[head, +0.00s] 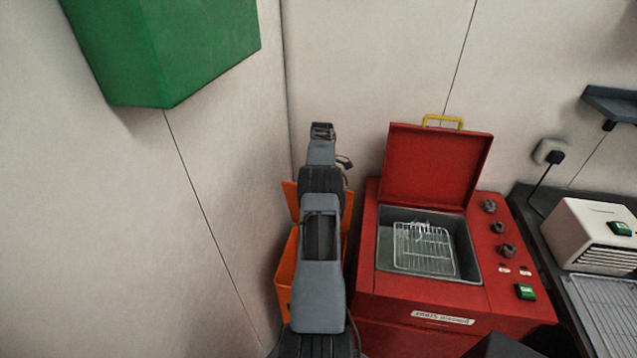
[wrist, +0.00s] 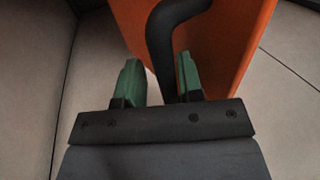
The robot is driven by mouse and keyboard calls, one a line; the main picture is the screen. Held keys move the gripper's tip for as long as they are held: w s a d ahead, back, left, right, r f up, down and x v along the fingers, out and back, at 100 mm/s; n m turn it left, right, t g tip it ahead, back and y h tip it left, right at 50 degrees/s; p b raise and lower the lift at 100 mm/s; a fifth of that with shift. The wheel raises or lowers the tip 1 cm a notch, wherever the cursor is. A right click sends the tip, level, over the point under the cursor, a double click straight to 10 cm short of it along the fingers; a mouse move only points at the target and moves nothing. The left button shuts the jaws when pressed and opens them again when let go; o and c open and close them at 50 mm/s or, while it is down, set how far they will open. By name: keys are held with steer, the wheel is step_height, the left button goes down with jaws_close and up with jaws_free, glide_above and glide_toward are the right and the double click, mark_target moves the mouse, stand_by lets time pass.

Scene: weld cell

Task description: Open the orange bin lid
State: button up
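The orange bin (head: 287,272) stands in the corner, left of the red machine, largely hidden behind my arm. An orange panel (head: 290,197) stands up at its back and looks like the raised lid; its full angle is hidden. In the wrist view an orange panel (wrist: 225,40) fills the upper middle, with a curved black handle (wrist: 165,40) on it. My gripper (wrist: 160,80) has two green fingers spread apart. The handle runs down between them, closer to the right finger; I cannot tell if they touch. In the head view my gripper (head: 322,130) is above the bin's back.
A red machine (head: 368,290) with its lid up and a wire basket (head: 425,250) inside stands close on the right. A green box (head: 165,50) hangs on the left wall. A white appliance (head: 595,235) sits far right. Walls close in the corner.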

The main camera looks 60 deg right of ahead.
steer(key=shift+o, duration=0.5)
steer(key=shift+a+r, duration=0.15)
steer(key=shift+r, duration=0.15)
steer(key=shift+r, duration=0.45)
step_height(320, 180, up, 2)
steer(key=shift+s+r+b, duration=0.1)
steer(key=shift+r+b, duration=0.1)
steer(key=shift+b, duration=0.35)
steer(key=s+a+r+b, duration=0.2)
steer(key=r, duration=0.1)
steer(key=a+r+b, duration=0.1)
steer(key=r, duration=0.1)
steer(key=shift+s+a, duration=0.2)
steer(key=shift+s, duration=0.2)
steer(key=s+a+r+b, duration=0.3)
steer(key=s+a+r, duration=0.1)
steer(key=s+a, duration=0.2)
steer(key=shift+a+r+b, duration=0.35)
steer(key=shift+a, duration=0.3)
